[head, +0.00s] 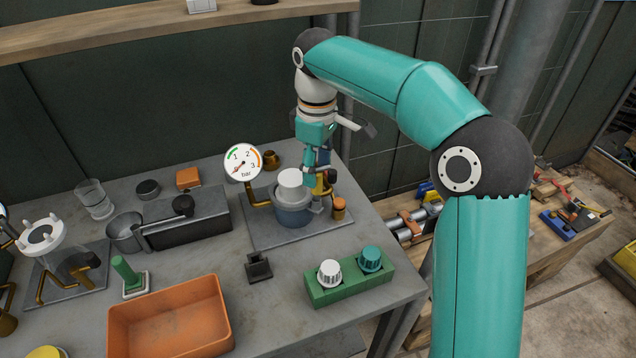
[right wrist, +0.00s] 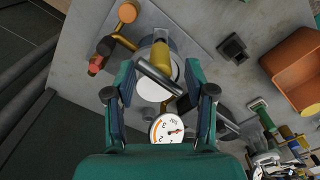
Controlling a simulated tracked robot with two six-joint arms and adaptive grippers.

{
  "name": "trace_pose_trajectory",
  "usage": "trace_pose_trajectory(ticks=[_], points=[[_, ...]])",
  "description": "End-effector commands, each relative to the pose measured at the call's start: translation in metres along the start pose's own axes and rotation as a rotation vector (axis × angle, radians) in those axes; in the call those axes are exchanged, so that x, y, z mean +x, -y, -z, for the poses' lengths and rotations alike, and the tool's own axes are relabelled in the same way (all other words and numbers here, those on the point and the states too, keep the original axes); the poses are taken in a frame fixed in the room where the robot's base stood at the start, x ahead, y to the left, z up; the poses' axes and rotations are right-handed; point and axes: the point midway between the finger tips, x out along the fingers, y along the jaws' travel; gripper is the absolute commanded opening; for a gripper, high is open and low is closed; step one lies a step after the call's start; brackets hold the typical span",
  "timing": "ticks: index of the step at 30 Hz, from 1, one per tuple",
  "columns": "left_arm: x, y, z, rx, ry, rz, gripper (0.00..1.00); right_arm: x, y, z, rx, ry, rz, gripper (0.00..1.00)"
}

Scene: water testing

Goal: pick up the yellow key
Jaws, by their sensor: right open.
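I cannot pick out a yellow key for certain in either view. My right gripper (head: 312,180) is above the grey-blue pot with a white lid (head: 291,184) on the far part of the bench. In the right wrist view its two fingers stand apart (right wrist: 160,92). Between and beyond them are the white lid (right wrist: 150,88), a grey bar and a yellow cylinder (right wrist: 161,58). Whether that cylinder is the key, I cannot tell. Nothing is clearly held. My left gripper is not in view.
A pressure gauge (head: 243,162) stands beside the pot, close to my right fingers. An orange tray (head: 170,318) is at the front. A green block (head: 350,283) with white and teal knobs is at the front right. A grey box (head: 190,217) stands left.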

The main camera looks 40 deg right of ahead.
Motion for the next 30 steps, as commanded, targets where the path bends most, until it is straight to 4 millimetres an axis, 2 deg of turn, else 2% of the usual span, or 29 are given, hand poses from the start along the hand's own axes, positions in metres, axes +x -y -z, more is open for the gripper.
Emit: trace_pose_trajectory(ticks=[3,7,16,26,30], points=[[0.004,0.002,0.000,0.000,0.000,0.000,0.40,0.021,0.001,-0.001,-0.001,0.004,0.002,0.54],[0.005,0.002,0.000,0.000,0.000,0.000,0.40,0.036,0.000,0.000,0.000,0.002,0.001,0.54],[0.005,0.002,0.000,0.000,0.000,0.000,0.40,0.041,0.001,0.000,-0.001,0.000,0.000,0.54],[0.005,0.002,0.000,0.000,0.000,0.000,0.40,0.040,0.001,0.001,-0.001,0.001,0.000,0.01],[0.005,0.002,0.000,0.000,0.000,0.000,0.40,0.040,0.001,0.001,-0.001,0.000,0.000,0.00]])
